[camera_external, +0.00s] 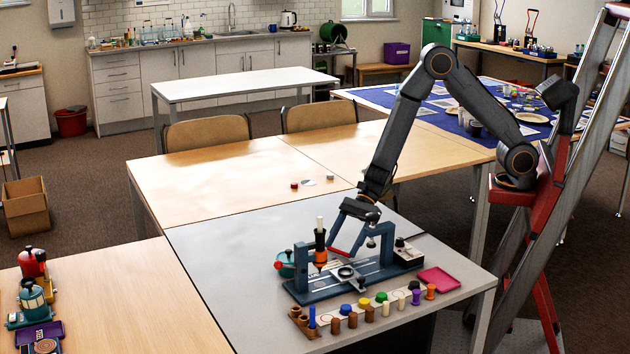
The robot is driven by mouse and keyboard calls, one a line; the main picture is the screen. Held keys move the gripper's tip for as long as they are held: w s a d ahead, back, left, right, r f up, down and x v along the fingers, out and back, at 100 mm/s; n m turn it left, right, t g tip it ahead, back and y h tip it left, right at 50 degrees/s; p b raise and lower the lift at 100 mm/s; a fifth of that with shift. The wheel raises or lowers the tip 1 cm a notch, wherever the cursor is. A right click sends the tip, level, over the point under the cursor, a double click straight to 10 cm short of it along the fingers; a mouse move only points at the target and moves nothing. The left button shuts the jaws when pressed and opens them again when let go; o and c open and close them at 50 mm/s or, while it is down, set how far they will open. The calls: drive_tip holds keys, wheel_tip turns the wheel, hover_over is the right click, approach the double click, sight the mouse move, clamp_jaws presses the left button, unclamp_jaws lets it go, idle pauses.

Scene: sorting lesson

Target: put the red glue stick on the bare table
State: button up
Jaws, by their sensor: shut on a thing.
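My gripper (343,236) reaches down over the grey table (225,250), among the items at its near right part. It is shut on a small red stick, which I take to be the red glue stick (338,251). The stick is nearly level, above the dark blue stand (345,280) and just right of an upright orange and black tool (320,252). Part of the stick is hidden by the gripper, and the picture is too small to tell whether it touches the stand.
A row of several coloured pegs (364,303) stands in front of the stand. A pink tray (439,278) lies to its right, and a teal pot (286,263) is at its left. The grey table's left part is clear.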

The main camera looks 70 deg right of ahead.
drive_tip(key=shift+s+d+f+b, duration=0.15)
drive_tip(key=shift+f+b, duration=0.5)
drive_tip(key=shift+f, duration=0.05)
drive_tip(key=o, duration=1.1)
drive_tip(key=shift+f, duration=0.1)
drive_tip(key=shift+s, duration=0.25)
drive_tip(key=shift+r+p, duration=0.5)
drive_tip(key=shift+p, duration=0.1)
drive_tip(key=v, duration=1.2)
drive_tip(key=shift+w+r, duration=0.3)
drive_tip(key=shift+w, duration=0.1)
